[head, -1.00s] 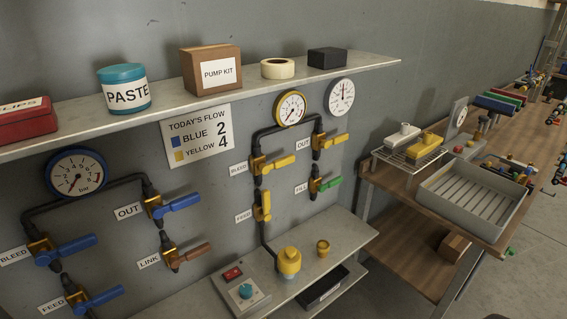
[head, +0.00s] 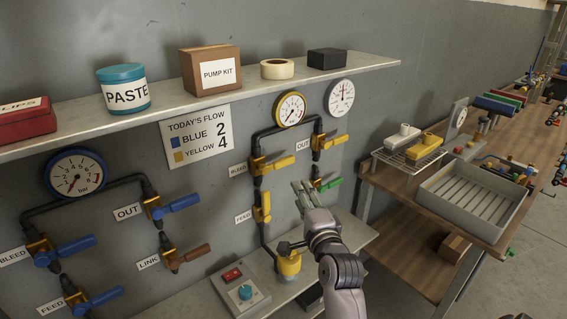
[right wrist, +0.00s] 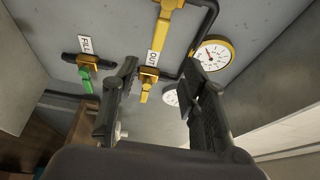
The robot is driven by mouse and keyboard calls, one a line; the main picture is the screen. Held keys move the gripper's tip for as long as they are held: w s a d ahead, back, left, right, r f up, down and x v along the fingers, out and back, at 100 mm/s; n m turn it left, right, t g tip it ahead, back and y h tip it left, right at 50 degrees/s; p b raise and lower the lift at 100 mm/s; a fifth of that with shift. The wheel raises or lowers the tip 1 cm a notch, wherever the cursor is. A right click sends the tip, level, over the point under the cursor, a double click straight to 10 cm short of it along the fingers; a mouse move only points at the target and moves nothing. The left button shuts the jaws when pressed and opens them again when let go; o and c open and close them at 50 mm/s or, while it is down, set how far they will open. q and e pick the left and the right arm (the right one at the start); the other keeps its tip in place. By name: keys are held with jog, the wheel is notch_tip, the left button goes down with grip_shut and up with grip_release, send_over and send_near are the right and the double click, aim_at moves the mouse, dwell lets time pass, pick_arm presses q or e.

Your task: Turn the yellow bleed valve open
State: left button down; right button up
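The yellow bleed valve (head: 278,163) is on the wall pipework, right of its BLEED label. Its handle points right, across the vertical pipe. In the right wrist view its yellow handle (right wrist: 163,30) shows at the top, beyond the fingertips. My right gripper (head: 303,186) is raised below and right of the bleed valve, close to the green-handled FILL valve (head: 328,185), which it partly hides. In the right wrist view the gripper (right wrist: 160,68) has its fingers apart with nothing between them; it touches no valve that I can see. My left gripper is not in view.
The yellow OUT valve (head: 330,141) is right of the bleed valve, the FEED valve (head: 262,207) below it. A yellow-rimmed gauge (head: 289,108) sits above. A shelf (head: 355,73) overhangs the pipework.

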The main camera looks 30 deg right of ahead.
aim_at(284, 164)
jog(key=p+x, duration=0.3)
jog(key=x, duration=1.4)
jog(key=shift+w, duration=0.1)
jog(key=shift+c, duration=0.2)
jog(key=shift+f, duration=0.1)
grip_shut()
